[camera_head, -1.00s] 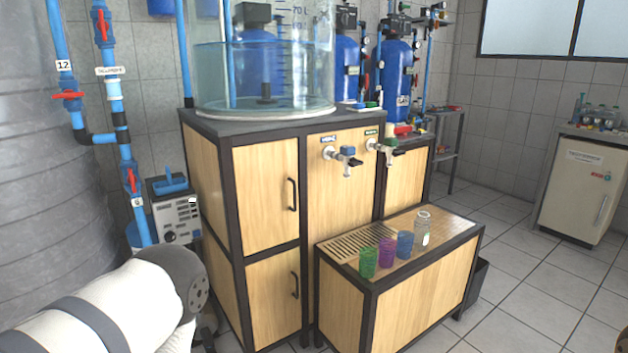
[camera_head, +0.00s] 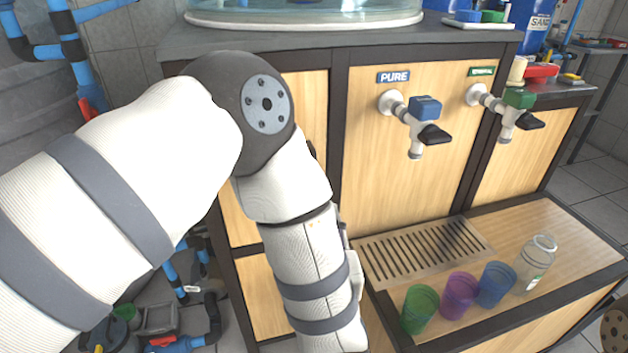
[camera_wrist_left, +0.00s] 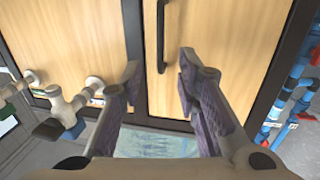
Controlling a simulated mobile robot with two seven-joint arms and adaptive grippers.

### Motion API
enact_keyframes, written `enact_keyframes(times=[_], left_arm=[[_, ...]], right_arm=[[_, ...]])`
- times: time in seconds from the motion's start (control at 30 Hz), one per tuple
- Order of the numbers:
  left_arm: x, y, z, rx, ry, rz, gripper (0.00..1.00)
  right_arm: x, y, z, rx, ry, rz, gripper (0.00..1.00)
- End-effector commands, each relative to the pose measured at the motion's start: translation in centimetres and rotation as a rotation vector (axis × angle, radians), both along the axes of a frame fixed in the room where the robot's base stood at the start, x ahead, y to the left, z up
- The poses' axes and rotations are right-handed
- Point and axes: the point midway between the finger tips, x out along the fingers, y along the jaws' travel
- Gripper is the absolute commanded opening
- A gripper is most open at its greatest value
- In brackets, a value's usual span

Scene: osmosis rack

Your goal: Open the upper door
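The upper door (camera_head: 307,104) is a light wood panel in a dark frame, largely hidden behind my left arm in the head view. The left wrist view shows the door (camera_wrist_left: 222,45) upside down, with its dark bar handle (camera_wrist_left: 162,45) upright at the top middle. The door looks shut. My left gripper (camera_wrist_left: 160,62) is open and empty, its fingers on either side of the handle in the picture. I cannot tell whether the handle lies between the fingertips in depth. The left gripper is out of the head view, and the right gripper shows in neither view.
A PURE tap (camera_head: 416,118) and a green-topped tap (camera_head: 510,108) stick out right of the door. Below them, a low bench (camera_head: 560,228) holds green, purple and blue cups and a glass jar (camera_head: 536,264). A water tank (camera_head: 300,14) stands on the cabinet top.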

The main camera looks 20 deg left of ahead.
Motion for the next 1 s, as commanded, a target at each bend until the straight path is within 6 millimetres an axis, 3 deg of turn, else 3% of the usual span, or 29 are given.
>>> enact_keyframes(times=[0.5,0.87,1.0], left_arm=[[10.0,4.3,0.6,0.003,-0.016,0.01,0.3],[10.9,4.7,0.6,0.005,-0.014,0.007,0.3],[10.9,4.7,0.6,0.005,-0.014,0.007,0.0]], right_arm=[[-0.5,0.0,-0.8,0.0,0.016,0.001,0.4],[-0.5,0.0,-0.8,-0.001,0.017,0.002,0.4],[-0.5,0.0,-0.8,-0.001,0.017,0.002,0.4]])
